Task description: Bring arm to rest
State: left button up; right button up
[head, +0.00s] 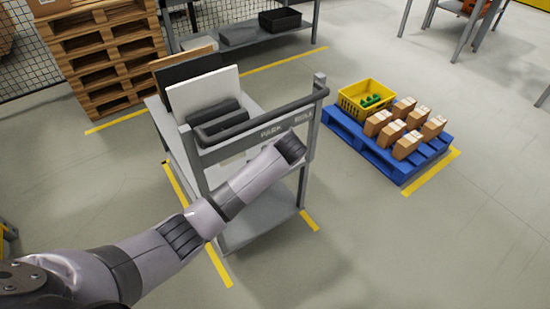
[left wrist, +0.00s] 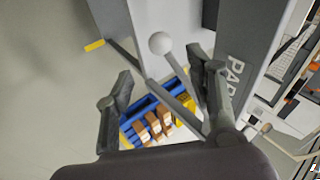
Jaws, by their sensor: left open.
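My left arm (head: 225,200) reaches from the lower left to the front of a grey cart (head: 255,225), its wrist at the panel marked PARK. The head view hides the fingers behind the wrist. In the left wrist view my left gripper (left wrist: 160,65) is open, its two dark fingers spread apart. A grey lever with a pale ball knob (left wrist: 160,43) shows between the fingers in the picture, and I see no finger closed on it. The panel marked PARK (left wrist: 236,75) is just right of the fingers. My right gripper is not in view.
The cart carries upright boards (head: 203,92) and has a dark handle bar (head: 265,118). A blue pallet (head: 395,165) with several cartons and a yellow crate (head: 350,105) stands to the right. Stacked wooden pallets (head: 105,60) stand back left. Floor at the lower right is clear.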

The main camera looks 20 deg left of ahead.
pick_arm(q)
jog(key=shift+s+r, duration=0.1)
dwell(0.5)
jog(key=s+a+f+g+h, duration=0.1)
jog(key=s+f, duration=0.6)
jog(key=f, duration=0.3)
jog(key=s+f+n+g+h, duration=0.1)
jog(key=s+f, duration=0.5)
jog(key=f, duration=0.3)
jog(key=s+a+f+g+h, duration=0.1)
jog(key=s+f, duration=0.6)
jog(key=f, duration=0.3)
jog(key=s+f+n, duration=0.1)
jog(key=s+f, duration=0.3)
jog(key=s, duration=0.8)
jog(key=s+a+f+n+g, duration=0.1)
jog(key=s+f, duration=0.4)
jog(key=s, duration=0.7)
jog(key=s+a+f+n+g+h, duration=0.1)
jog(key=s+f, duration=0.4)
jog(key=s, duration=0.8)
jog(key=shift+f+n, duration=0.15)
jog(key=shift+n, duration=0.25)
